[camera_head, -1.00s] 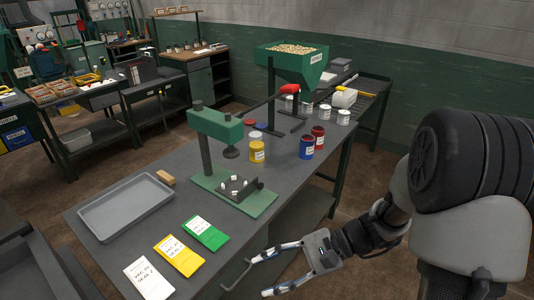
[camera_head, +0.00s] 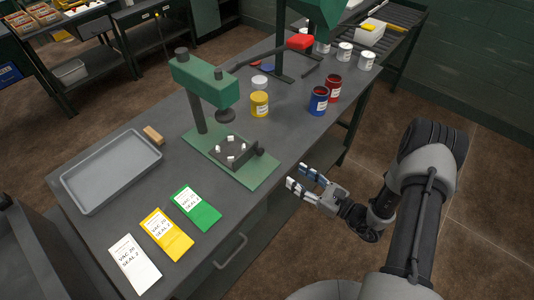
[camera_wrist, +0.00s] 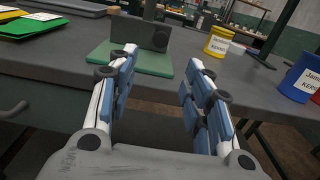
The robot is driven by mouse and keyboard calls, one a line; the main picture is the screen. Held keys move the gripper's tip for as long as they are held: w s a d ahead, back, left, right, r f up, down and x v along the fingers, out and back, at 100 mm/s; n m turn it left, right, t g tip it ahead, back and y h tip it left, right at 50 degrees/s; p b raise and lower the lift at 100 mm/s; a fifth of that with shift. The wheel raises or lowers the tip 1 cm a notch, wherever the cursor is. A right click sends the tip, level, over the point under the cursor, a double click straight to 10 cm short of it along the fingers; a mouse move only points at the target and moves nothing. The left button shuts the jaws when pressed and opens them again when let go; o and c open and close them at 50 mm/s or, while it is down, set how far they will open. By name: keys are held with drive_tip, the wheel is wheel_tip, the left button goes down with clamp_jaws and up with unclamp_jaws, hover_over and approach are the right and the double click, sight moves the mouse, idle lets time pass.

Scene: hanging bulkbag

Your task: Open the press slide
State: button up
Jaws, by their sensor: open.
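The green press (camera_head: 205,80) stands on the workbench, its green base plate (camera_head: 262,178) flat on the top. A dark slide plate (camera_head: 229,151) with several small white pieces sits on the base under the round press head (camera_head: 225,114). A dark upright block (camera_head: 245,158) is at its right end; it shows in the wrist view (camera_wrist: 154,36). My gripper (camera_head: 297,177) is open and empty, just off the bench's right edge, with its fingers pointing toward the press. In the wrist view the gripper (camera_wrist: 160,72) has the block beyond its fingertips, apart from them.
A yellow can (camera_head: 259,104), a blue can (camera_head: 318,101) and a red can (camera_head: 333,88) stand behind the press. A grey tray (camera_head: 112,172) and a green packet (camera_head: 196,206) lie to the left. A drawer handle (camera_head: 231,251) juts from the bench front.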

sight(262, 153)
drive_tip(key=b+x, duration=0.2)
drive_tip(key=x, duration=1.2)
drive_tip(key=shift+w, duration=0.15)
drive_tip(key=shift+c, duration=0.6)
clamp_jaws()
